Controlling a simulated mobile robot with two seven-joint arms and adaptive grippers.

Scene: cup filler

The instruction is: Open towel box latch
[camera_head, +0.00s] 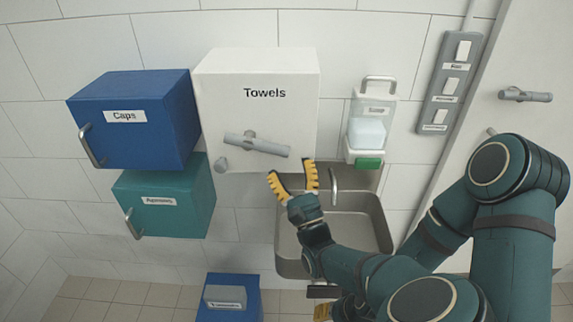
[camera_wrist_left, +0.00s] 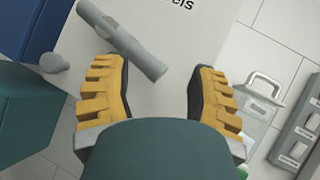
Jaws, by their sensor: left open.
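The white towel box (camera_head: 222,95), labelled Towels, hangs on the tiled wall. Its grey latch bar (camera_head: 256,145) lies across the lower front, tilting slightly down to the right. A small round grey knob (camera_head: 221,164) sits below its left end. My left gripper (camera_head: 290,170) is open and empty, just below the bar's right end. In the left wrist view, the latch bar (camera_wrist_left: 122,40) runs diagonally, close to the left finger, with its lower right end between the open fingers (camera_wrist_left: 158,68). Contact cannot be told. A yellow finger of my right gripper (camera_head: 322,312) shows at the bottom edge, mostly hidden.
A blue Caps box (camera_head: 160,140) and a teal box (camera_head: 175,214) hang left of the towel box. A soap dispenser (camera_head: 369,135) and a switch panel (camera_head: 449,85) are to the right. A sink (camera_head: 350,250) lies below. A blue bin (camera_head: 229,290) stands on the floor.

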